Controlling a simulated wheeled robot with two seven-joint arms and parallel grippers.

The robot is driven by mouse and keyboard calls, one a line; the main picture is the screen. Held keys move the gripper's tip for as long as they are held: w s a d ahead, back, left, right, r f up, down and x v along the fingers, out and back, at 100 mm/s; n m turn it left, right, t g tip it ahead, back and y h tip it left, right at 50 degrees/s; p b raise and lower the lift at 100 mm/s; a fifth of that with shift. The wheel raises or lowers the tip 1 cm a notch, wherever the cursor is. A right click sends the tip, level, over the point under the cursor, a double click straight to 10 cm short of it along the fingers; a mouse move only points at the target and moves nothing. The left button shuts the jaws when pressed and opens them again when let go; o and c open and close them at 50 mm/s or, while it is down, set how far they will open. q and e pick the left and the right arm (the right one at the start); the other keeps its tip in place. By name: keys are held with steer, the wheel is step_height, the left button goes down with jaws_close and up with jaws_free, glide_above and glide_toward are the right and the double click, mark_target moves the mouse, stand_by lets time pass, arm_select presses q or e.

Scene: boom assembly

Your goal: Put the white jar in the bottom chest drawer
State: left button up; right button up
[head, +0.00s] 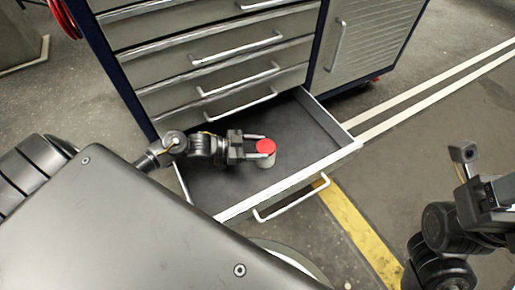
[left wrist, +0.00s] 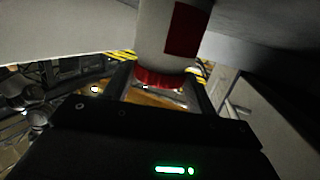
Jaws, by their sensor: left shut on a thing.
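The white jar (head: 266,160) with a red lid shows in the head view inside the open bottom drawer (head: 225,190) of the chest. My left gripper (head: 262,150) reaches into the drawer from the left and is shut on the jar near its lid. In the left wrist view the jar (left wrist: 165,40) appears between the two fingers (left wrist: 160,85), with a red label on its side and its red lid toward the gripper. Whether the jar's base touches the drawer floor cannot be told. My right gripper (head: 462,160) is partly visible at the right edge, away from the drawer.
The grey chest (head: 200,30) has several shut drawers above the open one and a cabinet door (head: 365,50) at its right. The open drawer's front has a handle (head: 290,202). The drawer floor around the jar is empty. A yellow floor stripe (head: 355,225) runs past the drawer.

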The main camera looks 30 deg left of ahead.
arm_select(q)
steer(key=o, duration=1.3)
steer(key=shift+f, duration=0.1)
steer(key=shift+c, duration=0.2)
